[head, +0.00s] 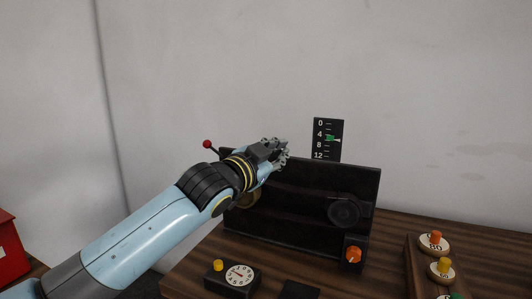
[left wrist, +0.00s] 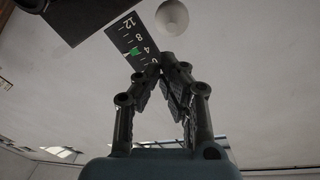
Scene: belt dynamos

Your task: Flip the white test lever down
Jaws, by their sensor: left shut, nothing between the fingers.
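My left gripper (head: 284,150) is in front of the top edge of the black upright panel (head: 310,190), with nothing visible in its fingers. In the left wrist view its fingers (left wrist: 167,64) come together at the tips, close to the scale plate in the picture. I cannot make out a white lever in the head view; the gripper and forearm hide part of the panel. A pale rounded thing (left wrist: 172,17) shows at the top of the left wrist view, and I cannot tell what it is. My right gripper is not in view.
A black scale plate (head: 328,128) with a green pointer stands behind the panel. A red-knobbed lever (head: 207,144) rises at the panel's left end. A dial box (head: 236,276), an orange knob (head: 353,255) and a rack of weights (head: 414,270) are on the wooden table.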

